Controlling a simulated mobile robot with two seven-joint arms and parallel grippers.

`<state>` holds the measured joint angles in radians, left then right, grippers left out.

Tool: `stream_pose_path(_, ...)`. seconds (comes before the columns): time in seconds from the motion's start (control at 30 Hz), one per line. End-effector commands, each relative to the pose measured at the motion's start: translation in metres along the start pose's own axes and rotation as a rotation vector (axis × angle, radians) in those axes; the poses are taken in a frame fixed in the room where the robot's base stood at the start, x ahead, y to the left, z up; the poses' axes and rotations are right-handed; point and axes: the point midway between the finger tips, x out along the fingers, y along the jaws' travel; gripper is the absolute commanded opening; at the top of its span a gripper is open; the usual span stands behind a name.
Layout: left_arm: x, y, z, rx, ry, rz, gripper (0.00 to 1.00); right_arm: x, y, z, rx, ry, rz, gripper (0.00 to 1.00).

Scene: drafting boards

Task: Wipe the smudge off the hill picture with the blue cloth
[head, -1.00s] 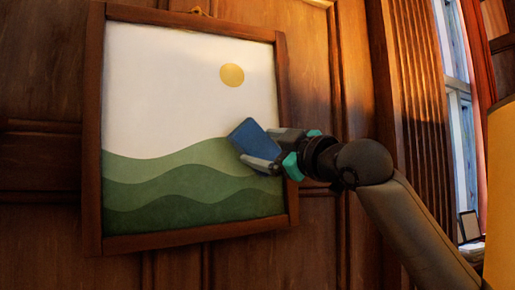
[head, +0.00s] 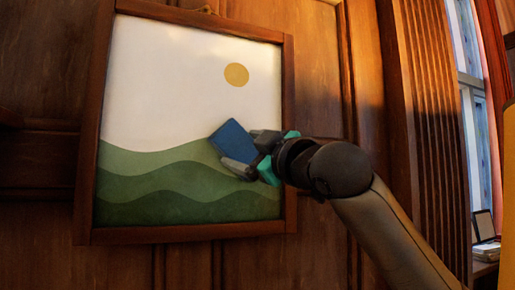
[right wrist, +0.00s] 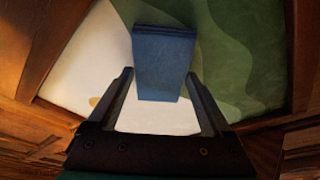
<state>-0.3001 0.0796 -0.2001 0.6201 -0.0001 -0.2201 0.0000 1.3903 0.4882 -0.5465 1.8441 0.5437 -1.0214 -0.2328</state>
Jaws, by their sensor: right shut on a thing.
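The hill picture (head: 160,90) hangs in a brown wooden frame on the panelled wall, with a pale sky, a yellow sun and green hills. My right gripper (head: 245,153) is shut on the blue cloth (head: 232,141), a folded block, in front of the picture's right half where sky meets hills. In the right wrist view the cloth (right wrist: 163,62) sits between the fingertips, with the picture behind it. I cannot tell whether it touches the picture. No smudge shows on the visible surface; the cloth and gripper cover part of it. My left gripper is not in view.
The raised frame edge (head: 287,120) runs close by my right gripper. Wooden wall panels (head: 320,80) surround the picture. A ribbed wooden column (head: 436,130) and a window (head: 470,90) stand to the right, with a small dark-framed item (head: 484,226) on a ledge.

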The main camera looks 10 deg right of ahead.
Motion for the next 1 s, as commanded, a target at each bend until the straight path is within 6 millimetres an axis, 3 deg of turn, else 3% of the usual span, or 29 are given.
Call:
stream_pose_path(0.67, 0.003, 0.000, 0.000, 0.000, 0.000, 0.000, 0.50, 0.006, -0.037, -0.024, 0.000, 0.001, -0.004, 0.39)
stream_pose_path(1.0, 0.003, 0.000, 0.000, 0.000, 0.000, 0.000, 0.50, 0.008, -0.046, -0.029, 0.002, 0.000, -0.003, 0.39)
